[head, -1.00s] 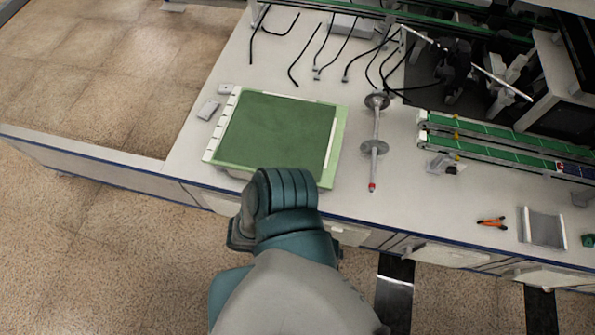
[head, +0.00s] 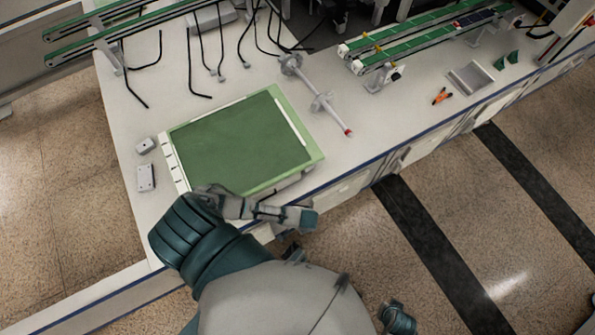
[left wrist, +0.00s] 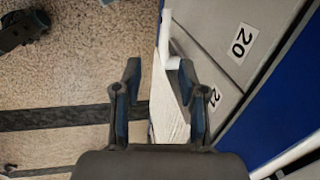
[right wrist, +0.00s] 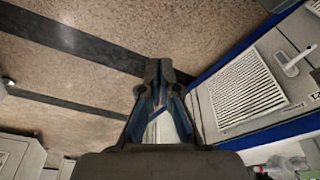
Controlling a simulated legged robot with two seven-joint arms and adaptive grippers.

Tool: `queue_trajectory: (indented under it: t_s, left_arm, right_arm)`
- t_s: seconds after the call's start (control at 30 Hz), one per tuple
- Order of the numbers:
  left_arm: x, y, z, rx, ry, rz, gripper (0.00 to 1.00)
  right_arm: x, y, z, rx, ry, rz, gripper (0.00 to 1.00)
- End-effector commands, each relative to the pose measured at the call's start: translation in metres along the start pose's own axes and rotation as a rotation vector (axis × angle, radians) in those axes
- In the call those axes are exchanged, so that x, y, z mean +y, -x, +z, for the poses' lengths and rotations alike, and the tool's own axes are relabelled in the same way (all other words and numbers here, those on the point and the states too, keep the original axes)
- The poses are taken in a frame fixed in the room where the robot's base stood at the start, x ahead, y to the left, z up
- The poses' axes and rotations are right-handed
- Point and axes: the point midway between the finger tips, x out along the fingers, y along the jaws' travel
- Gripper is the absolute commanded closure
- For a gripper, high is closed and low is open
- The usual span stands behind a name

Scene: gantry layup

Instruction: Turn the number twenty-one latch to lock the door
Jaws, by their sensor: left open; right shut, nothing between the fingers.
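My left gripper (left wrist: 160,85) is open in the left wrist view, close to the cabinet front. The number 21 label (left wrist: 214,98) is beside its right finger and partly covered. A white latch-like handle (left wrist: 168,48) stands just beyond and between the fingertips; which door it belongs to is unclear. A pale strip (left wrist: 170,110) lies between the fingers; contact cannot be told. My right gripper (right wrist: 158,80) is shut and empty in the right wrist view, away from the number 21 door. In the head view my left arm reaches to the bench's front edge; its fingertips are not clear.
The bench carries a green mat (head: 240,145), a metal rod with discs (head: 318,98) and orange pliers (head: 441,96). The right wrist view shows a vent grille (right wrist: 248,88) and white handle (right wrist: 292,64). Open floor lies in front.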

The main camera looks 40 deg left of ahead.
Motion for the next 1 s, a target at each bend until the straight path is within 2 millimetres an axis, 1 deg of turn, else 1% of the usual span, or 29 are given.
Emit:
queue_trajectory:
  t_s: [0.03,0.2,0.3,0.33,0.4,0.5,0.6,0.73,0.97,1.0]
  left_arm:
    - [-0.002,-0.016,0.002,-0.005,0.001,0.0,0.59]
    - [-0.004,-0.052,0.004,-0.002,0.001,0.007,0.59]
    - [-0.004,-0.077,0.004,-0.002,0.001,0.009,0.59]
    - [-0.004,-0.082,0.004,-0.002,0.0,0.008,0.59]
    - [-0.003,-0.085,0.003,0.0,0.0,0.007,0.59]
    - [-0.003,-0.092,0.002,0.001,0.0,0.006,0.59]
    - [-0.001,-0.096,0.001,0.001,0.0,0.003,0.59]
    - [-0.002,-0.099,0.001,0.001,0.0,0.001,0.59]
    - [-0.004,-0.1,0.002,0.003,0.001,0.006,0.59]
    - [-0.004,-0.101,0.002,0.004,0.001,0.007,0.61]
  right_arm:
    - [-0.003,0.008,-0.001,0.003,-0.002,0.0,1.0]
    - [-0.006,0.048,-0.003,0.011,-0.005,0.009,1.0]
    - [-0.008,0.064,-0.014,0.074,-0.003,0.006,1.0]
    - [-0.008,0.067,-0.017,0.092,-0.003,0.005,1.0]
    - [-0.009,0.063,-0.032,0.158,0.001,0.0,1.0]
    - [-0.009,0.062,-0.048,0.234,0.003,-0.005,1.0]
    - [-0.008,0.061,-0.058,0.285,0.004,-0.012,1.0]
    - [-0.009,0.062,-0.065,0.318,0.004,-0.014,1.0]
    - [-0.013,0.064,-0.067,0.323,0.006,-0.009,1.0]
    - [-0.013,0.064,-0.067,0.323,0.007,-0.009,1.0]
